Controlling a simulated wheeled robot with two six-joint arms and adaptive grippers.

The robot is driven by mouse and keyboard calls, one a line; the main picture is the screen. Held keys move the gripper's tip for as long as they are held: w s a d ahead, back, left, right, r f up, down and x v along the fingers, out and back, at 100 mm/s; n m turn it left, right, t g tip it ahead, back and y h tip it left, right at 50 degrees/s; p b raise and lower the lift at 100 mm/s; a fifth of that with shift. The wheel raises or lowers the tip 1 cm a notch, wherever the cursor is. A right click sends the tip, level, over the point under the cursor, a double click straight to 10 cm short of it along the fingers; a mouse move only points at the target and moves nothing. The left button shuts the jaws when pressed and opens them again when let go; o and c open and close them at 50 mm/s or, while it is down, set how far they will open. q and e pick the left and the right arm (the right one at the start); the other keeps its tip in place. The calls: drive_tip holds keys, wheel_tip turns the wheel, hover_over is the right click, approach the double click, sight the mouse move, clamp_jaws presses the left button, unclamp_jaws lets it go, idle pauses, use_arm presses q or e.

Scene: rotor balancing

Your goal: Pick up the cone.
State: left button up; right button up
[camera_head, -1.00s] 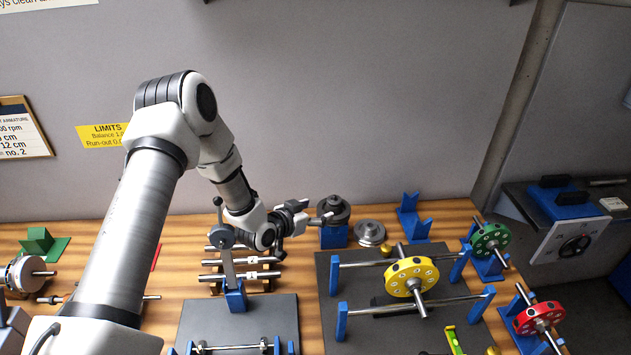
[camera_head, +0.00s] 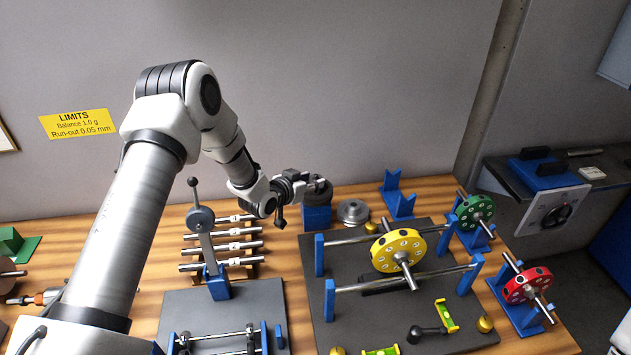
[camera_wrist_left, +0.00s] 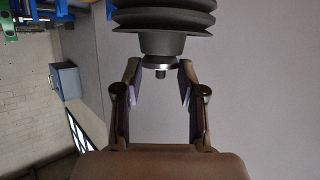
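The likely cone is a dark grey stepped, cone-like piece (camera_head: 319,194) on a blue block (camera_head: 316,216) near the wall. In the left wrist view the same dark ribbed piece (camera_wrist_left: 164,20) fills the top middle, with a silver collar and a short stub. My left gripper (camera_head: 318,180) reaches it from the left in the head view. In the left wrist view its fingers (camera_wrist_left: 160,80) are apart, with the stub between their tips. They do not look closed on it; whether they touch it I cannot tell. My right gripper is out of view.
A lighter grey stepped disc (camera_head: 352,212) lies right of the blue block. A blue V-block (camera_head: 398,197) stands behind it. A yellow rotor (camera_head: 398,250) rests on rails in front. A stand with a lever (camera_head: 207,245) and several shafts (camera_head: 232,231) are at left.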

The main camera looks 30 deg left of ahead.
use_arm(q)
drive_tip(key=shift+c, duration=1.4)
drive_tip(key=shift+f, duration=0.15)
drive_tip(key=shift+s, duration=0.1)
drive_tip(key=shift+w+a+r+b, duration=0.1)
drive_tip(key=shift+w+r+b, duration=0.15)
drive_tip(key=shift+r+b, duration=0.45)
clamp_jaws()
drive_tip(key=shift+s+d+r+b, duration=0.1)
drive_tip(key=shift+s+r+b, duration=0.2)
drive_tip(key=shift+r, duration=0.15)
drive_tip(key=shift+s+d+r+b, duration=0.15)
drive_tip(key=shift+r+b, duration=0.1)
drive_tip(key=shift+r, duration=0.2)
drive_tip(key=s+d+r+b, duration=0.1)
drive_tip(key=s+d+b, duration=0.1)
drive_tip(key=s, duration=0.5)
drive_tip(key=s+d+b, duration=0.2)
drive_tip(key=s+d, duration=0.1)
drive_tip(key=s, duration=0.4)
drive_tip(key=shift+d+r+b, duration=0.3)
drive_tip(key=shift+d+r, duration=0.1)
drive_tip(key=o, duration=1.5)
unclamp_jaws()
